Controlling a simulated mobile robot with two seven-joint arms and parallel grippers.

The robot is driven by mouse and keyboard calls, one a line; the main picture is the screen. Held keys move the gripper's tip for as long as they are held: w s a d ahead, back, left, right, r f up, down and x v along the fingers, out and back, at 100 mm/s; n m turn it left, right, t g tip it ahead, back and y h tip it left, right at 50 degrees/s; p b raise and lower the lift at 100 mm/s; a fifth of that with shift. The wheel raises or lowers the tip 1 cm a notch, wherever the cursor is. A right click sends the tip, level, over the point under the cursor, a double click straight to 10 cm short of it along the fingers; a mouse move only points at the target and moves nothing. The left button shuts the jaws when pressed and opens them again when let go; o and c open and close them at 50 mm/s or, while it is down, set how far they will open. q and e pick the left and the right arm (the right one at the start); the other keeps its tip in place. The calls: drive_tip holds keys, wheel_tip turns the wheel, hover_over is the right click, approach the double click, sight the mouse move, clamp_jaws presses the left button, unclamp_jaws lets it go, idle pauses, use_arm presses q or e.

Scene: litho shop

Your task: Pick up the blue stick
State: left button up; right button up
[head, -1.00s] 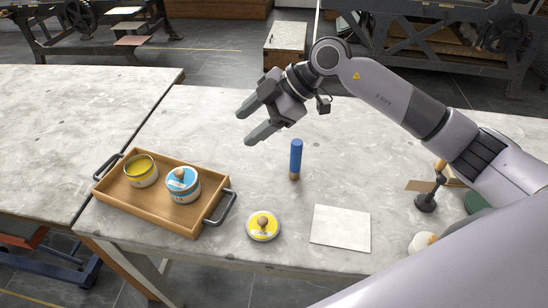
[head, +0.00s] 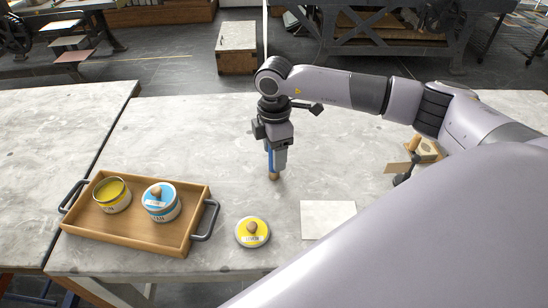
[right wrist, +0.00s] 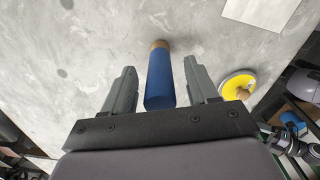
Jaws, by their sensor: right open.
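The blue stick (head: 272,160) stands upright on the stone-topped table, with a tan lower end. In the head view my right gripper (head: 276,165) points down at the stick and hides much of it. In the right wrist view the blue stick (right wrist: 160,82) lies between the two open fingers of my right gripper (right wrist: 160,86), with a gap on each side. My left gripper is not in view.
A wooden tray (head: 133,237) with a yellow tin (head: 112,196) and a blue tin (head: 161,203) stands at left. A yellow lid (head: 252,232) and a white sheet (head: 328,220) lie in front of the stick. Small items stand at right.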

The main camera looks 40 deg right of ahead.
drive_tip(key=shift+f, duration=0.35)
clamp_jaws()
drive_tip(key=shift+r, duration=0.2)
